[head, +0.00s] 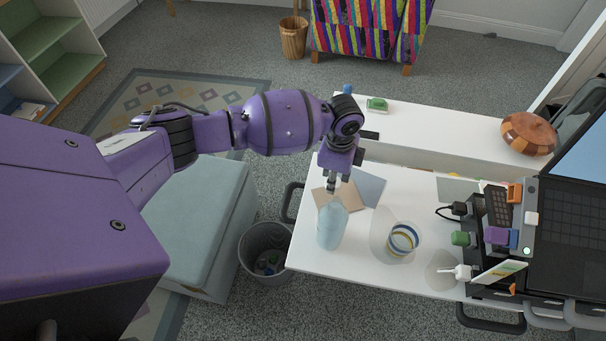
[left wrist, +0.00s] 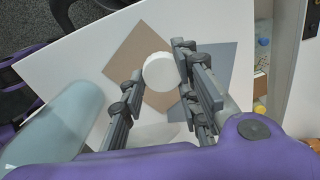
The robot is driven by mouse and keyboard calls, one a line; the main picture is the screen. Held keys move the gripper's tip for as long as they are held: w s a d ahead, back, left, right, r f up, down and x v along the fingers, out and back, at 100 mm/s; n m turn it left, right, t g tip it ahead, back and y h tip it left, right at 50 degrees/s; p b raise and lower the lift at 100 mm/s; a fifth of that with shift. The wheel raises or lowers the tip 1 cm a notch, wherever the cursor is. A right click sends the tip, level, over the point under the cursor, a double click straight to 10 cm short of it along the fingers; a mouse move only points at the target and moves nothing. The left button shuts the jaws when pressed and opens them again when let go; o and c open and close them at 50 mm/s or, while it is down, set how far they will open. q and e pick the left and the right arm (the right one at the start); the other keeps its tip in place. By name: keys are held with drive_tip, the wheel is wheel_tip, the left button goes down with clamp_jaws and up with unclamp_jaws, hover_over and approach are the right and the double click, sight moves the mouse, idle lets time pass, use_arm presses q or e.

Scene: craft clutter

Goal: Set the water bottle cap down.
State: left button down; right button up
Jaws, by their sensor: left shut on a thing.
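My left gripper (head: 331,187) reaches down over the white table (head: 305,250), just behind the light blue water bottle (head: 332,226). In the left wrist view the left gripper (left wrist: 158,66) is shut on the round white water bottle cap (left wrist: 161,73), held between its fingertips. The cap shows against a brown sheet (left wrist: 137,52) and a blue-grey sheet (left wrist: 218,68); its height above them is hard to tell. In the head view the fingers mostly hide the cap. The bottle (left wrist: 58,122) stands upright at the left of the wrist view. My right gripper is not in view.
Rolls of tape (head: 403,240) lie right of the bottle, with a white glue bottle (head: 456,272) beyond. A black laptop (head: 570,200) and craft items crowd the right side. A waste bin (head: 262,238) stands off the left edge. The table's front left is clear.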

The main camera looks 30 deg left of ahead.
use_arm(q)
drive_tip(key=shift+w+f, duration=0.1)
drive_tip(key=shift+f, duration=1.5)
drive_tip(key=shift+f, duration=0.15)
drive_tip(key=c, duration=1.3)
unclamp_jaws()
wheel_tip(320, 180, up, 12)
drive_tip(key=p, duration=0.1)
